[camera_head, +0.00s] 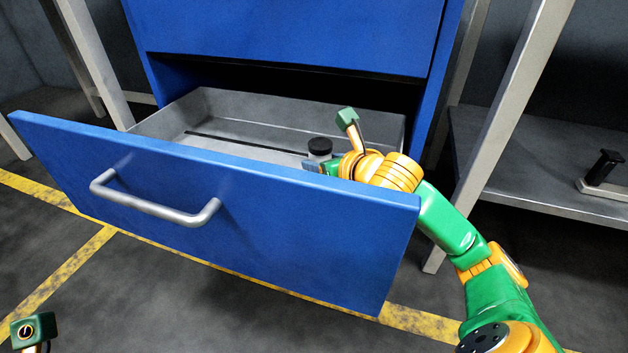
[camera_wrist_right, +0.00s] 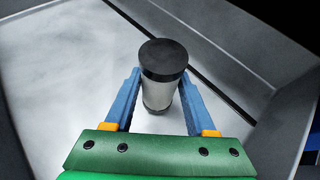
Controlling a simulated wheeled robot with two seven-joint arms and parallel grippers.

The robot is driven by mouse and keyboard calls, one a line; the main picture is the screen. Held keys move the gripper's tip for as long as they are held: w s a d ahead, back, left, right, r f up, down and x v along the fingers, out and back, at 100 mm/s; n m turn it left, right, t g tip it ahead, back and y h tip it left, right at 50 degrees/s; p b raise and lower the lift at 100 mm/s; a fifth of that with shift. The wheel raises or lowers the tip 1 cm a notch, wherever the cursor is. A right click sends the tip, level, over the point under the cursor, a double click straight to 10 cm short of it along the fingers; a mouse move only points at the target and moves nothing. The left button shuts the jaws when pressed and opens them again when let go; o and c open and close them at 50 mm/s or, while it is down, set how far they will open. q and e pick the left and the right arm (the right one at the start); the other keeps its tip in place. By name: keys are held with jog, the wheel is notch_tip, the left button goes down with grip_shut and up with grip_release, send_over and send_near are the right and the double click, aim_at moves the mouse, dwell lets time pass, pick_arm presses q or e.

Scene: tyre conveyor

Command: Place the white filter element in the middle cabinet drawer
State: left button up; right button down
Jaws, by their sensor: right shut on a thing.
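The white filter element (camera_head: 320,148), a pale cylinder with a black cap, is upright inside the open blue cabinet drawer (camera_head: 240,205). My right gripper (camera_head: 314,165) reaches over the drawer's front panel near its right end. In the right wrist view, its blue fingers (camera_wrist_right: 158,100) are closed on both sides of the filter element (camera_wrist_right: 160,80). The grey drawer floor lies below. I cannot tell whether the base touches it. A small green and orange part of my left arm shows at the lower left of the head view; its gripper is out of frame.
The drawer's silver handle (camera_head: 155,200) sticks out in front. A blue cabinet front (camera_head: 290,35) overhangs the drawer's back. A grey shelf (camera_head: 540,165) with a black-topped object (camera_head: 602,172) stands at right. The rest of the drawer looks empty.

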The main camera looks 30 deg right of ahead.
jog(key=shift+f+b, duration=0.3)
jog(key=shift+f, duration=0.6)
jog(key=shift+c, duration=1.1)
grip_release()
jog(key=shift+r, duration=0.1)
